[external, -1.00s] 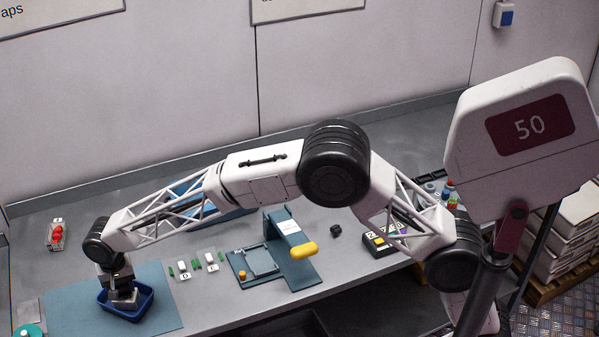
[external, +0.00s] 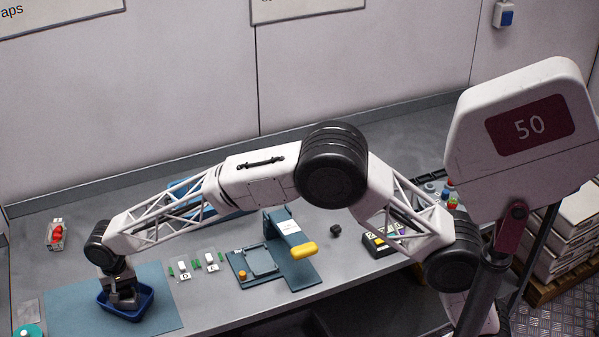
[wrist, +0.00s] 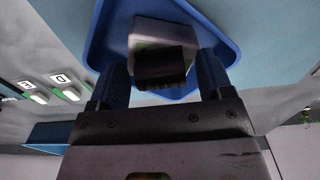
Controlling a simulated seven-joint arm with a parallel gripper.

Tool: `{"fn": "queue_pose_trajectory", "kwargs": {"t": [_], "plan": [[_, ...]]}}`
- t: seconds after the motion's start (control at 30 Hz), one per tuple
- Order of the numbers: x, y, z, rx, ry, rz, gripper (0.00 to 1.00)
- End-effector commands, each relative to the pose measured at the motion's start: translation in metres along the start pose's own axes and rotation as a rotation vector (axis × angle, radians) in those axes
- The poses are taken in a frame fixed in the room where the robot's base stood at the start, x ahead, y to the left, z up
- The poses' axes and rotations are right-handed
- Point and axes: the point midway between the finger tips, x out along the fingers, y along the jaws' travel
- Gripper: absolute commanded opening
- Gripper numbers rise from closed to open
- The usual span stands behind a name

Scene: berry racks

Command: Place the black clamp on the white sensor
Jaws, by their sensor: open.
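The blue tray (external: 151,299) stands on the blue mat at the front left, with my gripper (external: 123,299) reaching down into it. In the wrist view the tray (wrist: 97,40) surrounds a white block, which looks like the white sensor (wrist: 158,33). The black clamp (wrist: 161,68) overlaps the sensor's near part and lies between my gripper's two blue fingers (wrist: 161,62). The fingers are open, with a gap visible on each side of the clamp. Whether the clamp rests on the sensor or just above it cannot be told. In the external view my wrist hides both.
Two small white parts on labelled plates (external: 184,271) lie right of the mat (external: 65,310). Beyond them are a blue-grey fixture (external: 255,265) and a yellow handle (external: 304,249). A clear box with red items (external: 55,235) stands at the back left. A teal round object (external: 30,331) is at the front-left corner.

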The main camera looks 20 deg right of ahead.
Motion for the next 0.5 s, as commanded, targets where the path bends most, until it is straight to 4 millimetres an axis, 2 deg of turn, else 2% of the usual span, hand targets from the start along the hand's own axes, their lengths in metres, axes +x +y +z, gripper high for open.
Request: {"fn": "queue_pose_trajectory", "kwargs": {"t": [0.27, 0.5], "plan": [[-0.009, 0.000, 0.000, 0.000, 0.001, -0.001, 0.73], [-0.036, 0.000, 0.000, 0.000, 0.001, -0.002, 0.73]]}}
